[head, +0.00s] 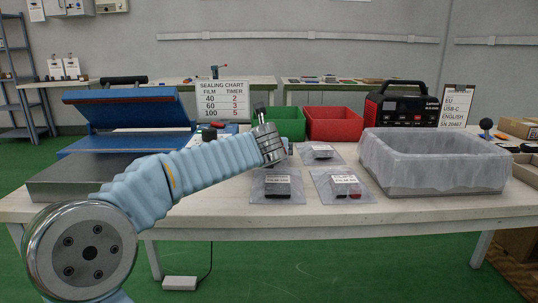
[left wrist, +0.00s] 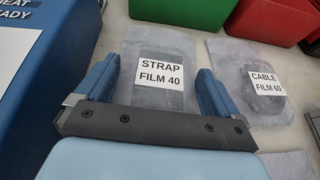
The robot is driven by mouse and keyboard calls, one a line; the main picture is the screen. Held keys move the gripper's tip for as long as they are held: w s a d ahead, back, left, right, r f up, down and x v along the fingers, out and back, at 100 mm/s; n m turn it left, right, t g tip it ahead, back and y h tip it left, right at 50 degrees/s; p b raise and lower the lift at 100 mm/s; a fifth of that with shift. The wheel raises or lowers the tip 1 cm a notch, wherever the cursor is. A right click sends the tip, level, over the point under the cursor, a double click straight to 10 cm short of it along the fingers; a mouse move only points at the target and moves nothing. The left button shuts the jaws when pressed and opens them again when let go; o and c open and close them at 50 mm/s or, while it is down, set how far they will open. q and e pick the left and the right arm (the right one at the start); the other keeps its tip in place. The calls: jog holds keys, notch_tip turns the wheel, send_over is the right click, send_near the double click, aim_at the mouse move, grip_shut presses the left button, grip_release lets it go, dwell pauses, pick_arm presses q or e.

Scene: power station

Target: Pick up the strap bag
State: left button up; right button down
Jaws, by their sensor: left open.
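The strap bag (left wrist: 150,98), a clear pouch with a white label reading STRAP FILM 40, lies flat on the table in the left wrist view. My left gripper (left wrist: 158,67) is open, with one blue finger on each side of the bag in that view. Nothing is held between the fingers. I cannot tell how far above the bag they are. In the head view my left arm and hand hide the place where the strap bag seems to lie. My right gripper is not in view.
The cable bag (left wrist: 263,92) lies right of the strap bag. More labelled bags (head: 277,187) (head: 342,188) lie near the table's front. A blue sealer (head: 135,108) stands left, green (head: 290,122) and red bins (head: 334,123) behind, and a lined tub (head: 435,180) right.

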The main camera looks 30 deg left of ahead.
pick_arm(q)
jog(key=c, duration=1)
jog(key=shift+r, duration=0.1)
jog(key=shift+c, duration=0.2)
